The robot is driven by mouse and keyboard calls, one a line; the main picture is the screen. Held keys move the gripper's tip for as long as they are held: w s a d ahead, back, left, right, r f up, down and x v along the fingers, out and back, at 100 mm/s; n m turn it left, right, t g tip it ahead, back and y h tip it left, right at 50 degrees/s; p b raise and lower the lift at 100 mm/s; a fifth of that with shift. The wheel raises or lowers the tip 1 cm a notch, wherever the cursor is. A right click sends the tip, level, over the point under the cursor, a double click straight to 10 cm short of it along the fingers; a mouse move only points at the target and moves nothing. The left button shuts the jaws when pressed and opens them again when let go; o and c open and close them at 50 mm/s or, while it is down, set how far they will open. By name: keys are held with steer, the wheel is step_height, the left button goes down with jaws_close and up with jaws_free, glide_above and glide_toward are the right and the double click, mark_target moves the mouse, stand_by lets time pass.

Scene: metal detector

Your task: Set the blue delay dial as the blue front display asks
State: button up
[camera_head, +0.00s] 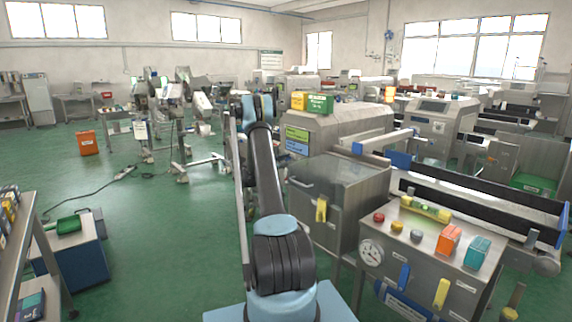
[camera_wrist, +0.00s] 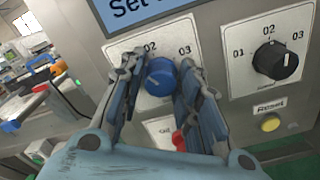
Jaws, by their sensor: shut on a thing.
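The blue delay dial (camera_wrist: 160,77) sits on a white plate in the wrist view, with the marks 02 and 03 showing above it. The mark to the left is hidden behind a finger. My gripper (camera_wrist: 159,70) has one finger on each side of the dial and is shut on it. I cannot read the dial's pointer clearly. The blue front display (camera_wrist: 150,10) is above; only "Set" and part of more text show. In the head view a blue display (camera_head: 297,147) shows on the machine; its text is too small to read. My gripper is hidden there.
A black dial (camera_wrist: 275,60) marked 01, 02, 03 is to the right, above a yellow button (camera_wrist: 271,124) labelled Reset. A red part (camera_wrist: 179,140) is below the blue dial, partly hidden by a finger. Green floor (camera_head: 150,230) is open to the left in the head view.

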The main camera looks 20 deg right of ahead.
steer(key=m, duration=0.5)
steer(key=shift+s+m, duration=0.1)
steer(key=shift+m, duration=0.2)
steer(key=shift+f, duration=0.1)
stand_by(0.4)
steer(key=o, duration=1.1)
steer(key=shift+c, duration=0.2)
steer(key=v, duration=1.2)
